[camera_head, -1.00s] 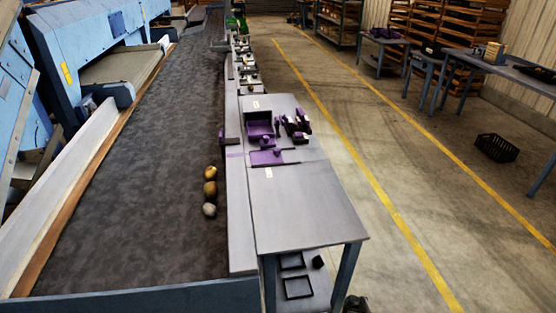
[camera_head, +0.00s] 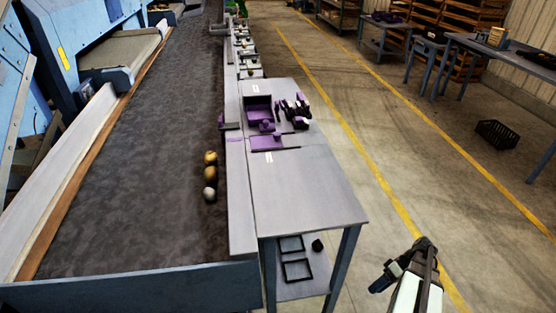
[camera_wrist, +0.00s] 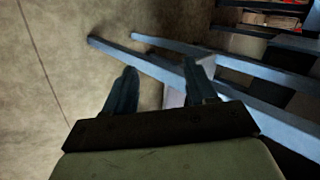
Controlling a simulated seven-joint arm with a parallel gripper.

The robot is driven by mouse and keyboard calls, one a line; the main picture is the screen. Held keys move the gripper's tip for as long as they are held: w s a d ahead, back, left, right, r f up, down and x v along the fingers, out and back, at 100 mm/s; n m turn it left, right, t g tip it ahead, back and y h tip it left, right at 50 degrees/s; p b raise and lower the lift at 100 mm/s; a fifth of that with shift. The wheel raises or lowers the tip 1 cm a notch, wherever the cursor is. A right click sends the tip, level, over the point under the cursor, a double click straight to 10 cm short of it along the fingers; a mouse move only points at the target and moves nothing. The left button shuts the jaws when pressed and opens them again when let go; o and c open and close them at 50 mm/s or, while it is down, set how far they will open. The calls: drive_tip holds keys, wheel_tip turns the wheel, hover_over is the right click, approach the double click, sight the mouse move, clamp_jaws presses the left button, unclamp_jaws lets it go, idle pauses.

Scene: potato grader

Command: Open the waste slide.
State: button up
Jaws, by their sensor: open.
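A flat purple plate (camera_head: 267,144) with a small purple knob (camera_head: 267,126) lies on the grey table beside the conveyor; it looks like the waste slide, though no readable label confirms this. A purple open-fronted box (camera_head: 258,108) stands just behind it. My gripper (camera_head: 386,276) is at the lower right of the head view, out over the floor beyond the table's right edge and well away from the purple parts. In the wrist view my gripper (camera_wrist: 163,80) is open, its two fingers apart with nothing held. The slide does not show in the wrist view.
Several dark and purple small items (camera_head: 293,109) stand right of the box. The grey tabletop (camera_head: 300,190) in front is clear. Black trays (camera_head: 297,269) lie on the shelf below. Potatoes (camera_head: 210,174) lie on the dark belt (camera_head: 130,190). Wrist view: blue bars (camera_wrist: 170,62) near my fingers.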

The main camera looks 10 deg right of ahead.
drive_tip(key=w+d+r+t+h, duration=0.1)
drive_tip(key=w+d+r+h, duration=0.3)
drive_tip(key=w+r, duration=1.1)
drive_tip(key=w+a+r+m+t+h, duration=0.1)
drive_tip(key=w+a+r, duration=0.1)
drive_tip(key=w+r, duration=0.6)
drive_tip(key=w+a+r+t+h, duration=0.2)
drive_tip(key=w+a+r, duration=0.1)
drive_tip(key=w+r, duration=0.5)
wheel_tip(320, 180, up, 20)
drive_tip(key=n+t, duration=0.2)
hover_over(277, 133)
drive_tip(key=s+d, duration=0.2)
drive_tip(key=s, duration=0.4)
drive_tip(key=x, duration=1.3)
drive_tip(key=shift+w+d+f, duration=0.1)
drive_tip(key=shift+w+f, duration=0.05)
drive_tip(key=shift+w, duration=0.15)
clamp_jaws()
